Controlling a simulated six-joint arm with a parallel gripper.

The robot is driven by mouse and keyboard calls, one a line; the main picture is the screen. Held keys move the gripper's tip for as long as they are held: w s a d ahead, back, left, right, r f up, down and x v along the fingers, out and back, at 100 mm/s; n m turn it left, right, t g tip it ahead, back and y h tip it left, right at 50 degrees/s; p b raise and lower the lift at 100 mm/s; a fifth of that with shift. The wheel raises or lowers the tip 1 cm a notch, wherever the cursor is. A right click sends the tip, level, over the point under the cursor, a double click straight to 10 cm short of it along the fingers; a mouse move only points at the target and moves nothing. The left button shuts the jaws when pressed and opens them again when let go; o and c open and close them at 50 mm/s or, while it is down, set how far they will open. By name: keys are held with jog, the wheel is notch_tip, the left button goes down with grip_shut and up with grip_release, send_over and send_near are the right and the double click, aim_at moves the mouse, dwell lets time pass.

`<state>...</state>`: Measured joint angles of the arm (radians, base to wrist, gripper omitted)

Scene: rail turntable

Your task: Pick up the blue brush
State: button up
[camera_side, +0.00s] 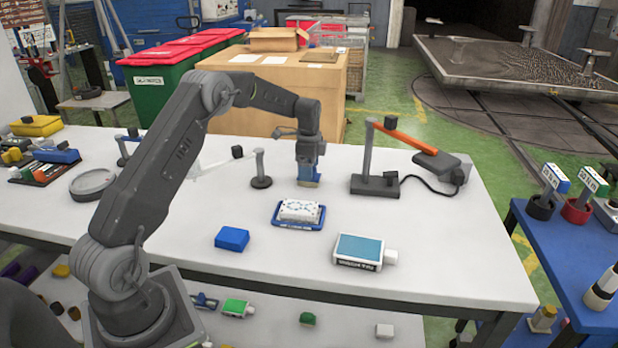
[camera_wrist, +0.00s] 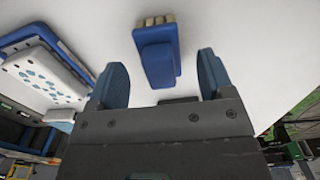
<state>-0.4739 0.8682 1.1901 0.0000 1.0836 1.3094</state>
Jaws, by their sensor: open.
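The blue brush (camera_side: 309,173) is at the back middle of the white table, with tan bristles at its lower end in the side view. In the wrist view the blue brush (camera_wrist: 156,58) shows its blue body and a row of tan bristles at the top. My gripper (camera_side: 310,155) is directly over it, pointing down. In the wrist view my gripper (camera_wrist: 162,78) is open, with one blue finger on each side of the brush and a gap on both sides.
A white dotted block on a blue tray (camera_side: 282,224) is just in front, and left in the wrist view. A blue block (camera_side: 232,238) and a teal-topped box (camera_side: 358,250) lie nearer. A stand with an orange arm (camera_side: 400,137) is close right; a small post (camera_side: 260,168) is left.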

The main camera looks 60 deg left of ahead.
jog(key=shift+f, duration=1.3)
jog(key=shift+c, duration=0.4)
jog(key=c, duration=0.9)
